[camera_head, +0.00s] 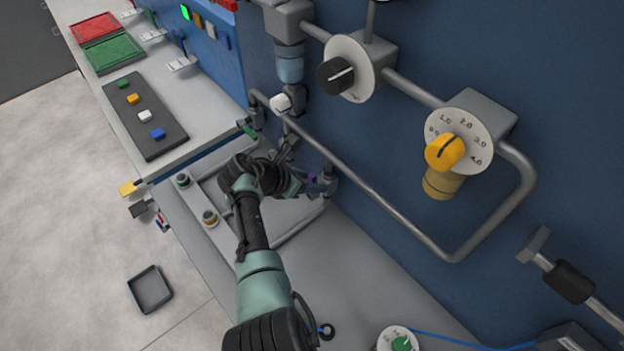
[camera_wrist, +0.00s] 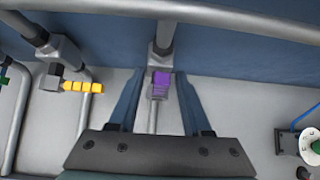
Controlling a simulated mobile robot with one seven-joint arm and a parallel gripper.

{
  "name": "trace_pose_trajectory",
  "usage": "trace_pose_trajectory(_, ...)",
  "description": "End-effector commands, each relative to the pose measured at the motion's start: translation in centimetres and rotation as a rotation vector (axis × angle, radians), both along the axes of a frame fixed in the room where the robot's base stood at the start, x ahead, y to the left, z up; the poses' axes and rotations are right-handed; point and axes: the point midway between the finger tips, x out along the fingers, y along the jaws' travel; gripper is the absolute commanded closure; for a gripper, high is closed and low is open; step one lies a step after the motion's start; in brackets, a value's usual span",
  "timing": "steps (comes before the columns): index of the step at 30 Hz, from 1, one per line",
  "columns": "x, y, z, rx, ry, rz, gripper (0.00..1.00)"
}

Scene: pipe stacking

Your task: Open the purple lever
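The purple lever (camera_wrist: 161,84) shows in the wrist view on a grey pipe fitting, just below a horizontal pipe. It lies between the two spread fingers of my gripper (camera_wrist: 158,100), with a gap on each side. My gripper is open and does not appear to touch the lever. In the head view my gripper (camera_head: 300,183) is at the pipework near the wall, and only a small bit of the purple lever (camera_head: 312,178) shows beside it. The rest of the lever is hidden there by my gripper or the pipes.
A yellow lever (camera_wrist: 84,87) sits left of the purple one in the wrist view. A grey pipe (camera_wrist: 230,17) runs across above my fingers. A green knob on a white dial (camera_wrist: 312,148) is at the right. The counter between the purple lever and the dial is mostly clear.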

Motion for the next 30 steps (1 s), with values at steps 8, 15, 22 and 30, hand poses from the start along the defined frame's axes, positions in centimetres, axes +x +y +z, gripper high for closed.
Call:
trace_pose_trajectory(8,0.0,0.0,0.1,0.001,-0.003,0.0,0.51)
trace_pose_trajectory(15,-0.8,1.0,1.5,0.002,-0.004,0.001,0.51)
trace_pose_trajectory(22,-2.7,3.0,4.1,0.003,-0.005,0.003,0.51)
trace_pose_trajectory(30,-5.0,5.3,7.3,0.002,-0.004,0.001,0.51)
